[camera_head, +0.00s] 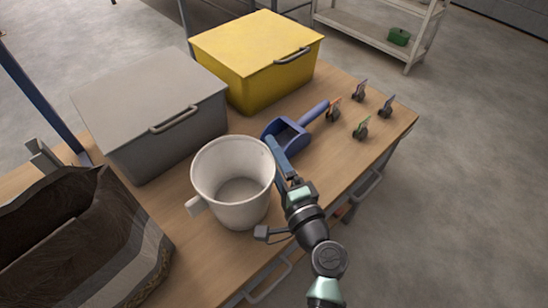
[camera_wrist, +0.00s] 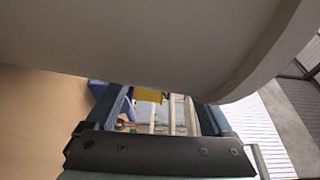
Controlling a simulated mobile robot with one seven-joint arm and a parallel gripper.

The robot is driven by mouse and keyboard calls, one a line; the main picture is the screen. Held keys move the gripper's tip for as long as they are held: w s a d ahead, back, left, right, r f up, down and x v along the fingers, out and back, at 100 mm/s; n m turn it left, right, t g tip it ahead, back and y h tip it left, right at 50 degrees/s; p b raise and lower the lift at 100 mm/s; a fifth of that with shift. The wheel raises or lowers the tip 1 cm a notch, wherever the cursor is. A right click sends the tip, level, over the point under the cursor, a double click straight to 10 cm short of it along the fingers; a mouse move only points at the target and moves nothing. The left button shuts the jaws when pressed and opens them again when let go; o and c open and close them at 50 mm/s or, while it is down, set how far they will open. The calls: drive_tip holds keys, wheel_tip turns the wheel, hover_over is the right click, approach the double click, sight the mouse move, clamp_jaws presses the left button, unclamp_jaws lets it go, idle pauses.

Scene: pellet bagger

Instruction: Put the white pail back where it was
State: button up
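The white pail (camera_head: 235,183) is upright over the front of the wooden table in the head view, with a small grip on its left side. It fills the top of the wrist view (camera_wrist: 150,45) as a large pale curved wall. My gripper (camera_head: 276,152) is at the pail's right side, close to its rim. In the wrist view, the two blue fingers (camera_wrist: 165,108) stand apart with a clear gap between them, and the pail hides their tips. I cannot tell whether a finger touches the pail.
A grey lidded bin (camera_head: 150,108) and a yellow lidded bin (camera_head: 258,58) stand behind the pail. A blue scoop (camera_head: 288,133) lies right behind it. Several small clamps (camera_head: 360,127) stand at the table's right end. A dark open bag (camera_head: 75,235) is at left.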

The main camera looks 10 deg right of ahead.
drive_tip(key=shift+r, duration=0.1)
drive_tip(key=v, duration=1.2)
drive_tip(key=w+a+r+n+t, duration=0.1)
drive_tip(key=w+a+r+n, duration=0.2)
drive_tip(key=r, duration=0.6)
drive_tip(key=w+r+n+t, duration=0.1)
drive_tip(key=w+r+n, duration=0.3)
drive_tip(key=r, duration=0.5)
drive_tip(key=w+a+r+n+t, duration=0.1)
drive_tip(key=w+a+r+n, duration=0.1)
drive_tip(key=r+n, duration=0.45)
drive_tip(key=s+a+r+t+h, duration=0.1)
drive_tip(key=s+r+t, duration=0.1)
drive_tip(key=r, duration=0.6)
drive_tip(key=s+a+r+n+t+h, duration=0.1)
drive_tip(key=s+r+t+h, duration=0.1)
drive_tip(key=s+r, duration=0.3)
drive_tip(key=s+a+r+t+h, duration=0.1)
drive_tip(key=s+r+t+h, duration=0.1)
drive_tip(key=r, duration=1.1)
drive_tip(key=shift+s+r+t+b, duration=0.15)
drive_tip(key=shift+s+t+b, duration=0.35)
drive_tip(key=shift+s, duration=0.55)
drive_tip(key=shift+a, duration=0.1)
